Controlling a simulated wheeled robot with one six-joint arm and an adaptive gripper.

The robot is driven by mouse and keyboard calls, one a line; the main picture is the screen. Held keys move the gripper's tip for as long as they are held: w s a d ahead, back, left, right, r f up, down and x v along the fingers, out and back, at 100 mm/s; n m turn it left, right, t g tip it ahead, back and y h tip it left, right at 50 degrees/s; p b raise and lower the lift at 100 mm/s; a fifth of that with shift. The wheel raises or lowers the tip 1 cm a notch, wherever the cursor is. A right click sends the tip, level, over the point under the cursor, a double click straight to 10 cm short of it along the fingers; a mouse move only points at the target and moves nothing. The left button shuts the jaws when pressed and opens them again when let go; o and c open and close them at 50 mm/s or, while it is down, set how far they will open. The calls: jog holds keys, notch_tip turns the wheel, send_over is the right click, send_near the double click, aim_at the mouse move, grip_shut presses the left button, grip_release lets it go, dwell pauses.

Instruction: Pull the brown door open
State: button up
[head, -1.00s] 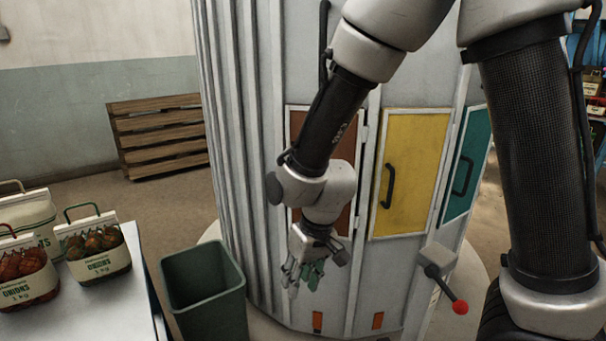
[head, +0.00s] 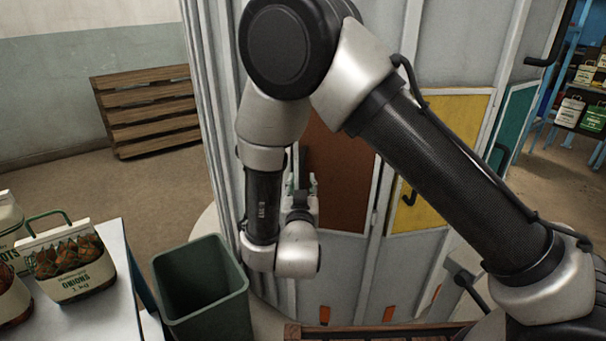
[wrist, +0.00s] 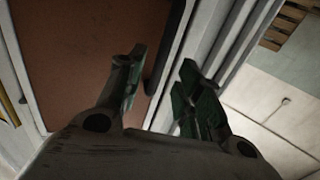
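The brown door (head: 340,180) is a flat panel in a pale frame on the grey ribbed column, partly hidden by my arm in the head view. It also fills the upper left of the wrist view (wrist: 85,50) and looks closed. A dark handle (wrist: 160,68) runs along its edge in the wrist view. My gripper (head: 303,182) is in front of the door's left part. In the wrist view my gripper (wrist: 163,62) has its two green-padded fingers apart, with the handle showing in the gap between them. I cannot tell whether either finger touches the handle.
A yellow door (head: 425,215) and a teal door (head: 512,125) are to the right. A green bin (head: 200,290) stands at lower left, beside a white table (head: 120,300) with onion sacks (head: 68,265). A slatted wooden rack (head: 150,110) is against the wall.

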aim_at(302, 176)
jog(key=w, duration=0.5)
jog(key=shift+w, duration=0.4)
grip_shut()
